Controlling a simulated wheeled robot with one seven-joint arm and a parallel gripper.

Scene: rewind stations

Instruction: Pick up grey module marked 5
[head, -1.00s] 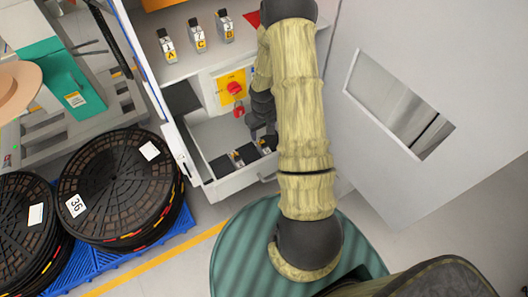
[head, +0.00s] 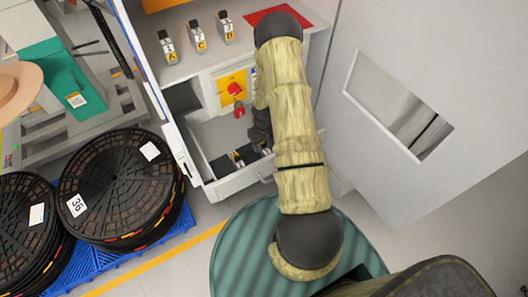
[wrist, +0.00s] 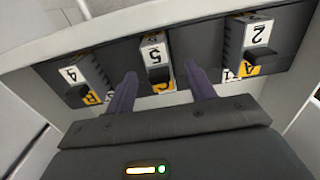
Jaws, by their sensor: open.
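The grey module marked 5 (wrist: 155,58) sits in the drawer in the wrist view, with a white label and a yellow label below it. It is between modules marked 4 (wrist: 78,75) and 2 (wrist: 252,45). My gripper (wrist: 162,82) is open, with its two dark fingers pointing toward the drawer, one on each side of module 5's column in the picture. I cannot tell whether they touch it. In the head view my gripper (head: 262,128) is low over the open drawer, mostly hidden by my arm.
The open drawer (head: 240,180) has raised walls around the modules. Several modules stand on the shelf above, such as module 1 marked A (head: 168,48). A red knob on a yellow plate (head: 232,88) is behind the drawer. A cabinet door (head: 420,90) stands open at right.

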